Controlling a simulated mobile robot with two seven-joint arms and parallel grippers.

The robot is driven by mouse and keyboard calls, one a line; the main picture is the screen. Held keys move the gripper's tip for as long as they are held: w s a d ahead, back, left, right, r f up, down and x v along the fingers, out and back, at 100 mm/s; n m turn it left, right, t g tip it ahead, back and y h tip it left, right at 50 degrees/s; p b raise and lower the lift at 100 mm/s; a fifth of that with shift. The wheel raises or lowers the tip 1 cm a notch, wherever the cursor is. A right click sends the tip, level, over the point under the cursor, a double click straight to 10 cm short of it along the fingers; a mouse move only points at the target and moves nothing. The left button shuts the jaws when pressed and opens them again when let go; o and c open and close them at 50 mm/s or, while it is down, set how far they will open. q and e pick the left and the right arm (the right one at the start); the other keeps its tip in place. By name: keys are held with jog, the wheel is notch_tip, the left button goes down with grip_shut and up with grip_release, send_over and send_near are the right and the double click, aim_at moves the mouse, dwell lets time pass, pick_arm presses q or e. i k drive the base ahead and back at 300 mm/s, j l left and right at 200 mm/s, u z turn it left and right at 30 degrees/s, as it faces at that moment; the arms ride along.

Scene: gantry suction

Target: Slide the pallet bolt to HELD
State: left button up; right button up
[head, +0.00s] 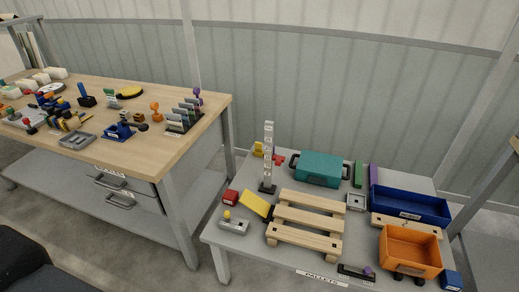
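A slatted wooden pallet (305,215), an orange bin (410,250), a blue bin (410,205) and a teal case (320,168) crowd the table. A white marked post (268,150) stands upright behind the pallet. A cluttered wooden workbench (190,145) stands left.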

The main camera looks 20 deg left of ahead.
aim_at(367, 271)
jog(key=i+j, duration=0.1)
jog(key=j, duration=0.25)
jog(key=i+j, duration=0.15)
jog(key=j, duration=0.2)
jog(key=i+j, duration=0.1)
jog(key=j, duration=0.25)
jog(key=i+j, duration=0.15)
jog(key=j, duration=0.2)
jog(key=i+j, duration=0.1)
jog(key=j, duration=0.25)
